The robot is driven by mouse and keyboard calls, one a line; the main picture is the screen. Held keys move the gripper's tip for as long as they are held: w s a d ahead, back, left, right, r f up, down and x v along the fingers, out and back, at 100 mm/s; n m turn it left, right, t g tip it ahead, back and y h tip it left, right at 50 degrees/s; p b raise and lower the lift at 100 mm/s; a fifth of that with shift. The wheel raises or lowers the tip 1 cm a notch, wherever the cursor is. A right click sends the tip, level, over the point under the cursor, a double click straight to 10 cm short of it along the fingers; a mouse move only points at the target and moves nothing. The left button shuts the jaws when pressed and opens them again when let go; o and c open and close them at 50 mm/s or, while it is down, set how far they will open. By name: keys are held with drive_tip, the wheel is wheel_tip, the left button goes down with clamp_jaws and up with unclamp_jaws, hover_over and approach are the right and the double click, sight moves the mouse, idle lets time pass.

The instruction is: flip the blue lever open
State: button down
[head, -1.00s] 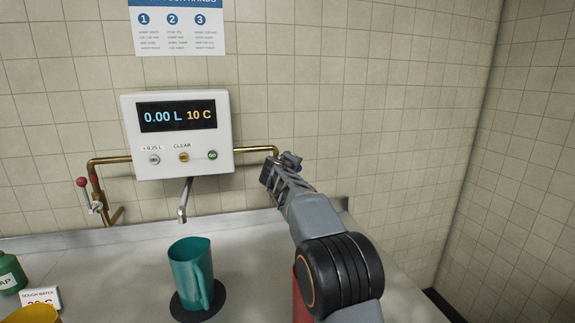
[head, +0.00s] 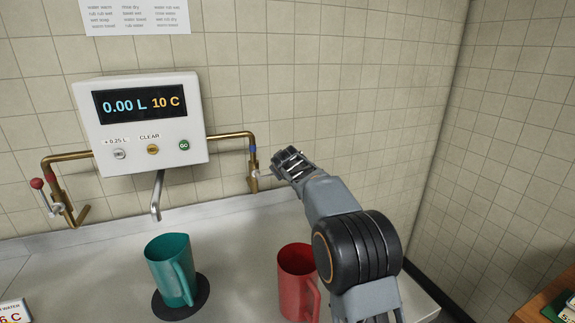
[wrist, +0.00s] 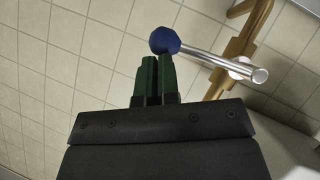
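The blue lever is a silver rod with a round blue knob (wrist: 164,41) on a brass valve in the wrist view. The rod runs from the knob to the right, across the brass pipe. My gripper (wrist: 159,62) has its two green fingers close together with only a narrow gap. The knob is just past the fingertips, over the right one; I cannot tell whether they touch. In the head view my gripper (head: 280,165) is right of the brass pipe (head: 252,160) with the blue band. The knob is hidden there behind my gripper.
A white panel (head: 145,88) reads 0.00 L and 10 C. A spout (head: 157,195) hangs under it, above a teal jug (head: 168,265) on a dark round mat (head: 203,300). A red jug (head: 293,262) stands below my arm. A red-knobbed lever (head: 37,184) is at left.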

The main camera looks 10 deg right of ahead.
drive_tip(key=shift+d+f, duration=0.25)
drive_tip(key=shift+f, duration=0.15)
drive_tip(key=shift+d+f+b, duration=0.15)
drive_tip(key=shift+b, duration=0.15)
drive_tip(key=s+r, duration=0.9)
drive_tip(key=shift+s+a+r, duration=0.15)
drive_tip(key=shift+a+r, duration=0.15)
drive_tip(key=shift+a, duration=0.1)
idle(0.4)
